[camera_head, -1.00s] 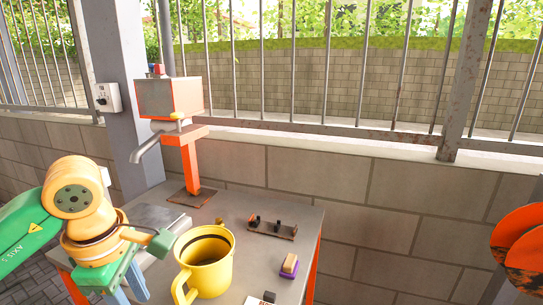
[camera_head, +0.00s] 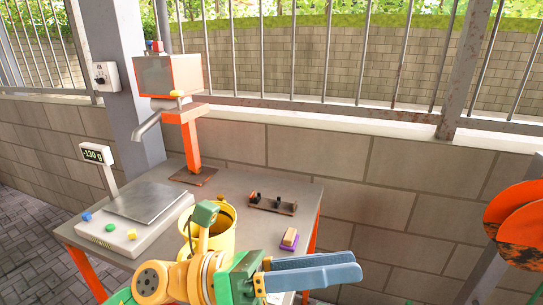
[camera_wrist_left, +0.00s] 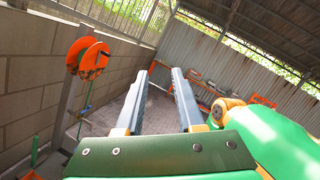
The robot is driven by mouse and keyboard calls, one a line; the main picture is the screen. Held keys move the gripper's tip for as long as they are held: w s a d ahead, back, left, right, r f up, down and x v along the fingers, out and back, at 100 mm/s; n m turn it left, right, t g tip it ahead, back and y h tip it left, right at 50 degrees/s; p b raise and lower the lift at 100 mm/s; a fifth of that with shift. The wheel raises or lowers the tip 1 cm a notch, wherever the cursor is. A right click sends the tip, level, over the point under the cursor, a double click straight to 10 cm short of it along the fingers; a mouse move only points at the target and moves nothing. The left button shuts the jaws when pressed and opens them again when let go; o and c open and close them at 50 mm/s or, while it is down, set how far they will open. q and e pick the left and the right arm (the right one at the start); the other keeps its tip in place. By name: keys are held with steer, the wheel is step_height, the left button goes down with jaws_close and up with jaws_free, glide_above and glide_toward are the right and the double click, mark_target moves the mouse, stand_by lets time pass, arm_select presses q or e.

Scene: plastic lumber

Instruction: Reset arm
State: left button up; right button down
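My left gripper (camera_head: 358,266) reaches in from the bottom of the head view, its two blue-grey fingers pointing right past the front edge of the table. In the left wrist view its fingers (camera_wrist_left: 164,70) stand apart with nothing between them, so it is open and empty. The green and yellow wrist covers part of the yellow bucket (camera_head: 228,232) on the table. My right gripper does not show in either view.
The grey table (camera_head: 240,195) carries a scale (camera_head: 150,198) with small coloured blocks, an orange-framed machine (camera_head: 190,140), a small rack (camera_head: 272,206) and a sponge-like block (camera_head: 290,238). An orange reel (camera_head: 518,225) stands at right. A brick wall runs behind.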

arm_select(q)
steer(key=w+a+f+n+t+y, duration=0.1)
steer(key=w+a+n+t+y, duration=0.4)
steer(key=n+t, duration=0.75)
steer(key=w+a+n+t+y, duration=0.3)
steer(key=w+a+n+t, duration=0.35)
steer(key=n, duration=0.85)
steer(key=w+a+f+n+y, duration=0.1)
steer(key=a+f+n+y, duration=0.4)
steer(key=f, duration=0.3)
steer(key=w+a+f+n+y, duration=0.1)
steer(key=a+f+n+y, duration=0.1)
steer(key=f+n+y, duration=0.5)
steer(key=s+a+f+n+g, duration=0.2)
steer(key=s+f+g, duration=0.3)
steer(key=s+f, duration=0.7)
steer(key=s+a+f+n+g+p, duration=0.1)
steer(key=s+f+g, duration=0.5)
steer(key=s+f, duration=0.6)
steer(key=s+a+f+n+g, duration=0.3)
steer(key=s+f, duration=0.9)
steer(key=f, duration=1.1)
steer(key=a+g, duration=0.1)
steer(key=g, duration=0.1)
steer(key=shift+s+g+y+p, duration=0.2)
steer(key=shift+g+y+p, duration=0.1)
steer(key=shift+p, duration=0.1)
